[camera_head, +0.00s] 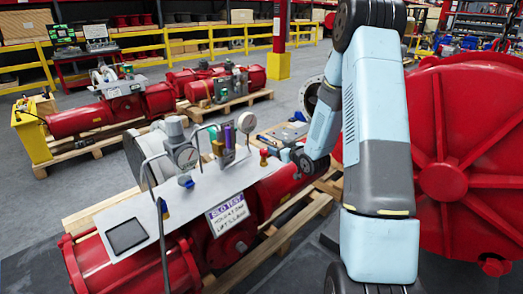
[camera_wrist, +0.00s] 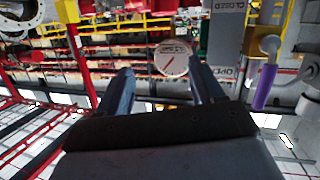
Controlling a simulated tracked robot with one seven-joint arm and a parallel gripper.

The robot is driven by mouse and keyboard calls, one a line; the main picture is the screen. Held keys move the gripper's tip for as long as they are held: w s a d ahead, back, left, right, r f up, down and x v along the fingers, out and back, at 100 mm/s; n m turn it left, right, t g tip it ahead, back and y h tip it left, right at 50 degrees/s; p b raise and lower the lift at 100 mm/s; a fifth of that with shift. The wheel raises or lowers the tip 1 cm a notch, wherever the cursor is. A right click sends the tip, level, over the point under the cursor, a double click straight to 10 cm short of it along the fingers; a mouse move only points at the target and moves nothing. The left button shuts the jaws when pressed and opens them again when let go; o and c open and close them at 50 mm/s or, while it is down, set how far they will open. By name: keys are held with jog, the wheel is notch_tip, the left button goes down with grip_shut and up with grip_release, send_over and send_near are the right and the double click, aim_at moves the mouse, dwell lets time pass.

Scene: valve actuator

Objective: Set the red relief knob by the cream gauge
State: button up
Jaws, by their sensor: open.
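In the head view a pale round gauge (camera_head: 187,156) stands on the grey-white panel of the nearest red actuator. A small red knob-like part (camera_head: 264,155) with a brass-coloured base sits near the panel's right end; I cannot be sure it is the relief knob. In the wrist view a cream dial (camera_wrist: 171,58) with a red needle shows beyond and between the fingers of my gripper (camera_wrist: 160,76). The gripper is open and empty. A red part (camera_wrist: 67,10) is cut off at the top left. The fingertips are not clear in the head view.
A purple cylinder (camera_head: 229,136) and a green part (camera_head: 218,148) stand on the panel. The purple one shows in the wrist view (camera_wrist: 264,88). A bent grey pipe (camera_head: 163,235) rises in front. A large red wheel-like body (camera_head: 445,180) fills the right.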

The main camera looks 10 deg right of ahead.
jog(key=t+y, duration=0.2)
send_near(264, 152)
jog(key=shift+m, duration=0.4)
jog(key=x, duration=1.3)
jog(key=shift+w+d+f, duration=0.15)
jog(key=shift+w+d, duration=0.15)
jog(key=shift+w, duration=0.05)
jog(key=c, duration=1)
jog(key=shift+o, duration=0.2)
jog(key=shift+y, duration=0.3)
jog(key=n+g+y, duration=0.3)
jog(key=n+y, duration=0.1)
jog(key=y, duration=0.1)
jog(key=shift+s+a, duration=0.15)
jog(key=shift+s+a+n+g+y, duration=0.1)
jog(key=shift+n+g+y, duration=0.75)
jog(key=shift+g, duration=0.15)
jog(key=shift+s+a+n+g+y, duration=0.1)
jog(key=shift+a+n+g+y, duration=0.05)
jog(key=shift+n+g+y, duration=0.75)
jog(key=shift+g, duration=0.4)
